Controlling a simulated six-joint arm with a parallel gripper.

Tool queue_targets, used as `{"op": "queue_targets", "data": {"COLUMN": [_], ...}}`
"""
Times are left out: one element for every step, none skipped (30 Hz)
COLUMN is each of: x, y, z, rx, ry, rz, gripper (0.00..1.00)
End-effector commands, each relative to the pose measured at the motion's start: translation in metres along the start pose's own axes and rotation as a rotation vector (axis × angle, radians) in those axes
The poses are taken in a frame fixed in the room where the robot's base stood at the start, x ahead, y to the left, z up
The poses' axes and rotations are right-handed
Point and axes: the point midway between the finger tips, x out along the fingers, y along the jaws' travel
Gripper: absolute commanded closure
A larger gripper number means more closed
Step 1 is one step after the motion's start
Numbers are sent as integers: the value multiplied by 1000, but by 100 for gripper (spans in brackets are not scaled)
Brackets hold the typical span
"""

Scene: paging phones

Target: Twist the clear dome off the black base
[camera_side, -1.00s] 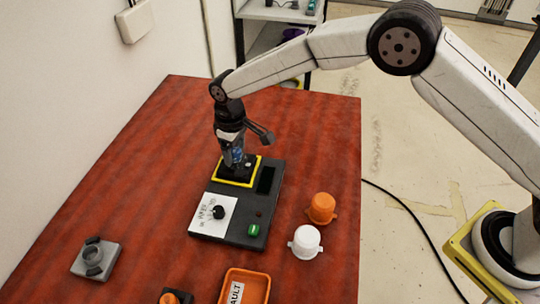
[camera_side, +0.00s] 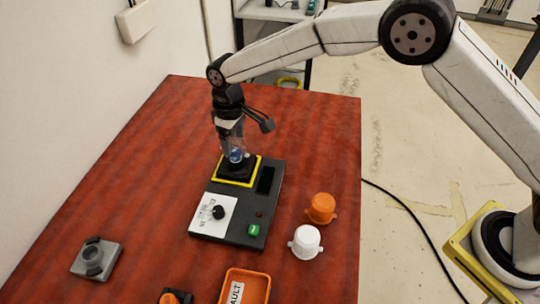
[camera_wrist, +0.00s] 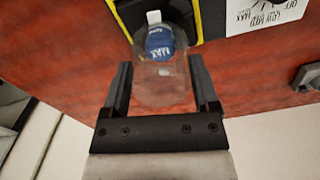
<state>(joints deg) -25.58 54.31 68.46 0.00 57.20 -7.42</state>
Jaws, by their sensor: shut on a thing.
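My gripper (camera_side: 231,137) is shut on the clear dome (camera_wrist: 162,88), with one finger on each side of it in the wrist view. The dome is see-through and hard to make out in the side view. A blue piece with white lettering, "MAX" (camera_wrist: 160,42), shows through the dome's far end. It also shows in the side view (camera_side: 236,155), just above the black base (camera_side: 237,170). The base sits inside a yellow square border on the dark panel. I cannot tell whether the dome's rim still touches the base.
The dark panel (camera_side: 258,212) carries a white-labelled knob (camera_side: 217,212) and a green button (camera_side: 254,230). Orange (camera_side: 321,208) and white (camera_side: 306,241) cups stand to its right. A grey fixture (camera_side: 95,257) and orange tray (camera_side: 233,272) lie in front. Red tabletop is clear at left.

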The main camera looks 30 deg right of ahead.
Motion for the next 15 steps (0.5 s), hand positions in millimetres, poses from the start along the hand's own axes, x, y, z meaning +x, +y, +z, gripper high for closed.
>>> {"op": "queue_targets", "data": {"x": [-2,-3,-5,-6,-7,-8,-10,-11,-12,-13,-14,-16,-17,-18,-19], "y": [0,0,0,0,0,0,0,0,0,0,0,0,0,0,0], "z": [0,0,0,0,0,0,0,0,0,0,0,0,0,0,0], "rx": [0,0,0,0,0,0,0,0,0,0,0,0,0,0,0], "ry": [1,1,0,0,0,0,0,0,1,1,1,1,1,1,1], "rz": [0,0,0,0,0,0,0,0,0,0,0,0,0,0,0], "gripper": [60,60,60,60,60,60,60,60,60,60,60,60,60,60,60]}}
